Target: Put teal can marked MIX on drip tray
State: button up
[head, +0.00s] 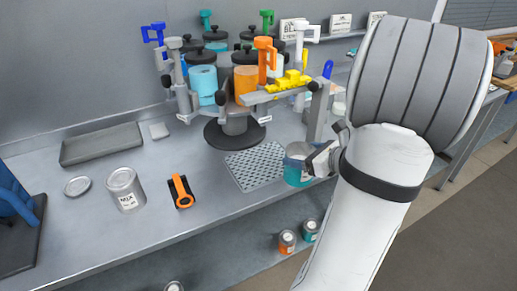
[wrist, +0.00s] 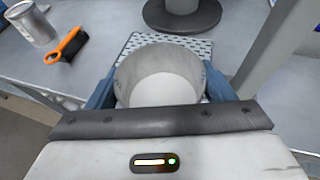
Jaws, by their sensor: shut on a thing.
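My gripper (head: 316,160) is shut on a teal can (head: 294,177), which also shows in the wrist view (wrist: 160,62) from above between my two blue-grey fingers, with a pale inside. No marking can be read on it. The perforated drip tray (head: 257,167) lies flat on the bench below the carousel, and in the wrist view (wrist: 138,41) it shows just beyond the can. In the head view the can is at the tray's right front side, partly hidden by my gripper. I cannot tell whether it touches the tray.
A carousel (head: 233,134) with cans and coloured clamps stands behind the tray. A grey post (head: 317,112) rises close right of it. A silver can marked MIX (head: 124,188) and an orange-handled tool (head: 181,190) stand left. Cans (head: 287,241) sit on the lower shelf.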

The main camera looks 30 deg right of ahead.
jog(key=shift+w+a+r+p+x, duration=0.15)
jog(key=shift+r+p+x, duration=0.25)
jog(key=shift+x, duration=2.1)
jog(key=shift+w+r+p+x, duration=0.1)
jog(key=shift+r+p+x, duration=0.3)
jog(key=shift+x, duration=2.1)
jog(key=shift+w+a+r+p+x, duration=0.15)
jog(key=shift+r+p+x, duration=0.25)
jog(key=shift+x, duration=2.1)
jog(key=shift+d+f, duration=0.1)
jog(key=shift+f, duration=0.15)
jog(key=o, duration=1.7)
